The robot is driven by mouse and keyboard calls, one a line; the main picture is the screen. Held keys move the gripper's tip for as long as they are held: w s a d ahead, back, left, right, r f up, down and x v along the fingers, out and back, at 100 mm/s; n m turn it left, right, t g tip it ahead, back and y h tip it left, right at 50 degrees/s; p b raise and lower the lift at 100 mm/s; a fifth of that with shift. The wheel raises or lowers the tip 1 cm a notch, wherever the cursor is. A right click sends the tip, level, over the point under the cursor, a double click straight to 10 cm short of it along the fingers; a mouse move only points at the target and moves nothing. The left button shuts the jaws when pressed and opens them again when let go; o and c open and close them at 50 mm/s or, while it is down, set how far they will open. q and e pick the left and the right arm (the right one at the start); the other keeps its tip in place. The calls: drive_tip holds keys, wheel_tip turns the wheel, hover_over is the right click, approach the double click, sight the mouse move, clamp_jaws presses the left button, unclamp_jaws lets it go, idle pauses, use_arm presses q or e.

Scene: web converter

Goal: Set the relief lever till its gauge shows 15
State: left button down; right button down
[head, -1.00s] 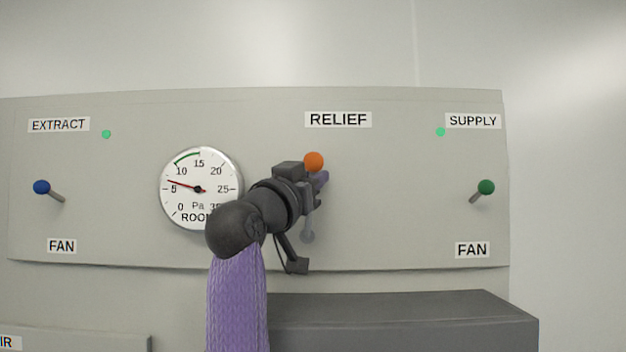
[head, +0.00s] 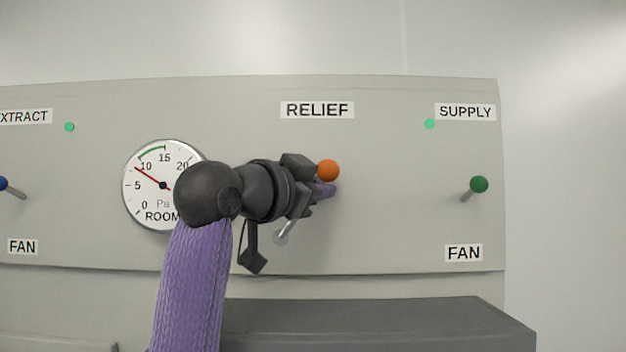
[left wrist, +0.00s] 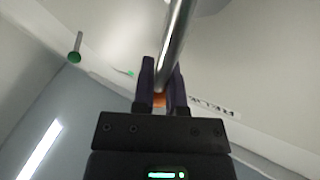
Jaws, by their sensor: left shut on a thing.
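The relief lever has an orange knob (head: 328,170) and a metal rod rising from a pivot (head: 281,238) below the RELIEF label. It leans up and to the right. My left gripper (head: 322,188) is shut on the lever just below the knob; fingers and hand hide most of the rod. In the left wrist view the rod (left wrist: 176,45) runs between the two fingers (left wrist: 162,90), with a bit of orange at their base. The round ROOM gauge (head: 150,215), marked Pa, reads about 8, between 5 and 10. My arm covers its right side. My right gripper is not in view.
A green-knobbed SUPPLY fan lever (head: 479,185) stands at the right, and a blue-knobbed EXTRACT fan lever (head: 4,184) at the left edge. A dark grey box (head: 380,325) juts out below the panel. The panel between the relief and supply levers is clear.

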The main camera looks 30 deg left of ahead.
use_arm(q)
drive_tip(key=shift+d, duration=0.15)
idle(0.3)
drive_tip(key=c, duration=0.7)
unclamp_jaws()
drive_tip(key=shift+d, duration=0.1)
drive_tip(key=shift+o, duration=0.2)
drive_tip(key=s+a+b, duration=0.1)
drive_tip(key=s+b, duration=0.4)
drive_tip(key=s, duration=0.4)
drive_tip(key=shift+s+f, duration=0.25)
drive_tip(key=shift+s, duration=0.15)
drive_tip(key=shift+a, duration=0.1)
